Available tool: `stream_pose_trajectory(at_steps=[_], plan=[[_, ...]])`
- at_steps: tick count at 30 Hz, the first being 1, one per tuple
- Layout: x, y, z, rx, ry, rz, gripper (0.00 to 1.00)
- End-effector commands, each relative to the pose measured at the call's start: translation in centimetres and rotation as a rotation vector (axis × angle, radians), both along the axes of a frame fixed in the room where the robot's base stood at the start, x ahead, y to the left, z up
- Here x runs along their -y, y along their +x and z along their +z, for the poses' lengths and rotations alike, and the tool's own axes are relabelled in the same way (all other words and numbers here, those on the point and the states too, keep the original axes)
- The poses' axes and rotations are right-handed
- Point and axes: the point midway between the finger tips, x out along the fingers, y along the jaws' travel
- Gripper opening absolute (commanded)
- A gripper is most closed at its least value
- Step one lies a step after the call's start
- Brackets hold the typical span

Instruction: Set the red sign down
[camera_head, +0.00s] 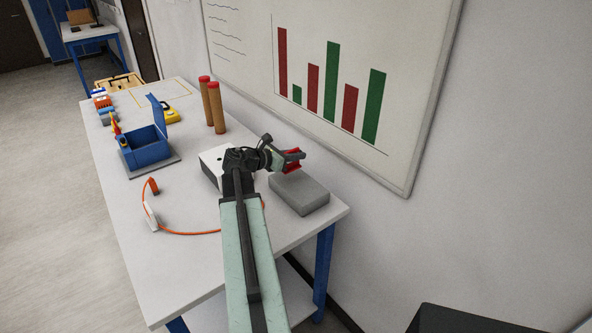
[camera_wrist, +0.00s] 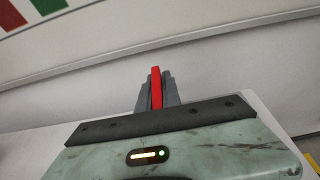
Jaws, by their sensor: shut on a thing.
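The red sign (camera_head: 292,165) is between the fingers of my gripper (camera_head: 294,155), at the right end of the table in the head view. My gripper is shut on it and holds it above or close to the grey block (camera_head: 299,193); I cannot tell whether it touches. In the wrist view the red sign (camera_wrist: 156,88) shows edge-on as a narrow upright strip between the dark fingers of my gripper (camera_wrist: 156,90). Most of the sign's face is hidden there.
The white table (camera_head: 185,261) also bears a white box (camera_head: 211,160), partly behind my arm, an orange cable (camera_head: 190,233), a blue open box (camera_head: 146,147) and two brown cylinders with red tops (camera_head: 215,108). A whiteboard (camera_head: 400,130) hangs on the wall behind. The front left tabletop is clear.

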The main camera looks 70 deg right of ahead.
Motion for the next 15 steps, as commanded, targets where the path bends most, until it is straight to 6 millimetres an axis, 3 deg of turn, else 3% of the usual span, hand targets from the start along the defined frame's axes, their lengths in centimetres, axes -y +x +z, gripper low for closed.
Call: stream_pose_trajectory(at_steps=[3, 6, 15], plan=[[0.0, 0.0, -2.6, 0.000, 0.000, 0.000, 0.00], [0.0, 0.0, -3.8, 0.000, 0.000, 0.000, 0.00], [0.0, 0.1, -3.5, 0.000, 0.000, 0.001, 0.00]])
